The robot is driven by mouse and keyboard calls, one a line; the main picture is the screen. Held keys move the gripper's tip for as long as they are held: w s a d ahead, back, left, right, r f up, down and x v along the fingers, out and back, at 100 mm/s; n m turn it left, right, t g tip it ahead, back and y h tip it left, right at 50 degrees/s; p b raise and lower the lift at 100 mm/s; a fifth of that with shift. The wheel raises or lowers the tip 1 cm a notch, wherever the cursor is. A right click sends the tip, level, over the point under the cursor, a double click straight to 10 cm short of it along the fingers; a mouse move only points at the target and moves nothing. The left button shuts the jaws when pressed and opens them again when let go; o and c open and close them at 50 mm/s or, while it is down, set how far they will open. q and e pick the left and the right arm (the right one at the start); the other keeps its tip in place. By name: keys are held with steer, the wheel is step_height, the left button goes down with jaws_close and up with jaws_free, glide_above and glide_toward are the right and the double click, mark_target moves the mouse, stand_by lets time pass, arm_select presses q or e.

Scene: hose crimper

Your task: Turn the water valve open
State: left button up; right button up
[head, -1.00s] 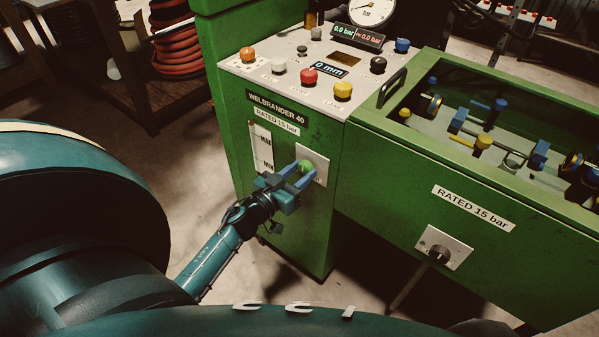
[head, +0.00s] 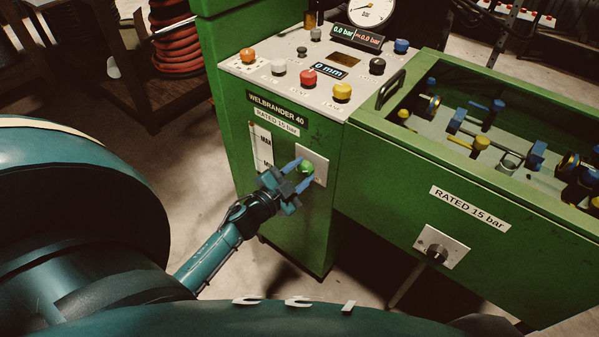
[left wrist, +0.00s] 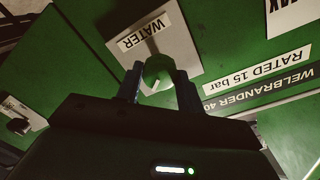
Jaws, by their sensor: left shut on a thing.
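The water valve is a round green knob (head: 306,166) on a pale plate (head: 320,163) on the front of the green machine cabinet. In the left wrist view the plate (left wrist: 180,42) reads WATER, and the knob (left wrist: 158,69) sits between my fingers, with a light mark on it. My left gripper (head: 303,172) is shut on this knob, one blue finger on each side, and its wrist is rolled at a slant. The gripper's fingers (left wrist: 160,88) partly hide the knob's sides. My right gripper is not in view.
The cabinet top (head: 262,84) carries several coloured buttons, displays and a gauge (head: 371,12). A black knob (head: 437,253) sits on another plate on the green trough (head: 390,175) at right. Red hose coils (head: 178,50) stand behind. Floor shows left of the cabinet.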

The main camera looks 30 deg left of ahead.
arm_select(q)
steer(key=m, duration=0.3)
steer(key=shift+m, duration=0.3)
steer(key=shift+m+b, duration=0.65)
steer(key=shift+m, duration=1.25)
steer(key=shift+y, duration=0.3)
steer(key=o, duration=1)
steer(key=s, duration=0.8)
steer(key=s+a, duration=0.1)
steer(key=s, duration=0.4)
steer(key=shift+s+r, duration=0.1)
steer(key=shift+r, duration=0.25)
steer(key=shift+s, duration=0.1)
